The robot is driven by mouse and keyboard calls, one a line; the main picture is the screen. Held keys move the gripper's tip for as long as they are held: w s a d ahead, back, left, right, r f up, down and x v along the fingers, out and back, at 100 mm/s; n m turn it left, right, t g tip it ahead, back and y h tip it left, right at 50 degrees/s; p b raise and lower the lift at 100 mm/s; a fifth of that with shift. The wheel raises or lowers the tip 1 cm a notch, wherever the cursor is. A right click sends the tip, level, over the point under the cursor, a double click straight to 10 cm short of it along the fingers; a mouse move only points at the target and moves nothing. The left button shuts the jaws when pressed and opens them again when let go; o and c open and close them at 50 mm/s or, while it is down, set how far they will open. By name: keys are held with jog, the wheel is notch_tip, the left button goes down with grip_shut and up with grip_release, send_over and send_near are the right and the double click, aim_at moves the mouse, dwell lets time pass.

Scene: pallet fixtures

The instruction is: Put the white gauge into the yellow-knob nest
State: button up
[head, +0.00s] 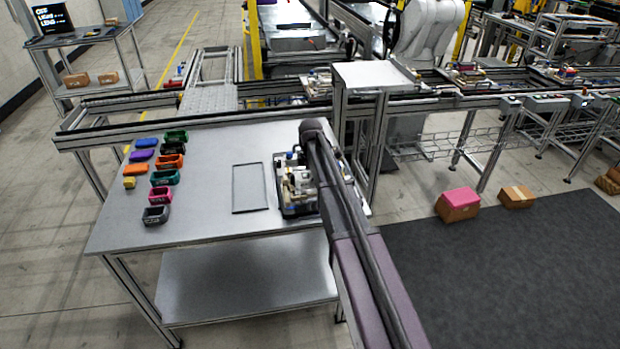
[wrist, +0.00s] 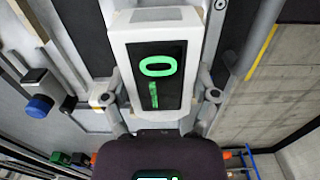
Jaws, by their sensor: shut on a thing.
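The white gauge (wrist: 155,70) fills the middle of the wrist view, a white block with a black face and green display marks. My gripper (wrist: 158,98) is shut on it, one finger at each side. In the head view my arm hides the gripper. The pallet fixture (head: 298,188) stands on the table at its right side, partly behind my arm. A blue knob (wrist: 39,106) shows left of the gauge in the wrist view, apart from it. I cannot make out the yellow knob or its nest. Whether the gauge touches the fixture cannot be told.
An empty dark-outlined rectangle (head: 250,188) lies left of the fixture on the grey table (head: 215,220). Several coloured bins, such as a pink one (head: 161,196), and small blocks stand farther left. A conveyor frame (head: 220,118) runs along the table's back.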

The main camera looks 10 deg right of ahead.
jog(key=shift+f+b, duration=1.05)
dwell(0.4)
jog(key=o, duration=1.1)
jog(key=shift+o, duration=0.2)
jog(key=shift+r, duration=0.15)
